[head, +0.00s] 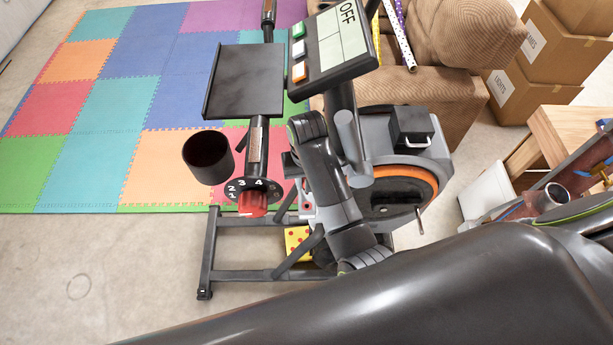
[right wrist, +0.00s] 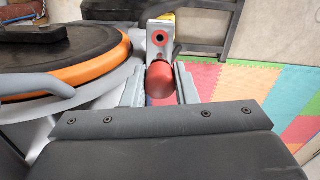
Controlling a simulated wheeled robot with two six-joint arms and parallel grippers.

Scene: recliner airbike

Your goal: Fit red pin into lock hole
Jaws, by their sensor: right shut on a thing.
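The red pin (right wrist: 162,80) has a rounded red end and sits between the two grey fingers of my right gripper (right wrist: 160,84) in the right wrist view. The gripper is shut on it. The lock hole (right wrist: 160,39) is a dark hole with a red ring in a light grey bracket, just above the pin in that view. The pin appears apart from the hole; its far end is hidden. In the head view the light bracket (head: 307,209) is small, and the right gripper and pin cannot be made out clearly. My left gripper is not in view.
The airbike's orange-rimmed wheel (right wrist: 118,67) lies close left of the gripper. A brown recliner (head: 450,45) is behind. Coloured mats (head: 110,110) cover the left floor.

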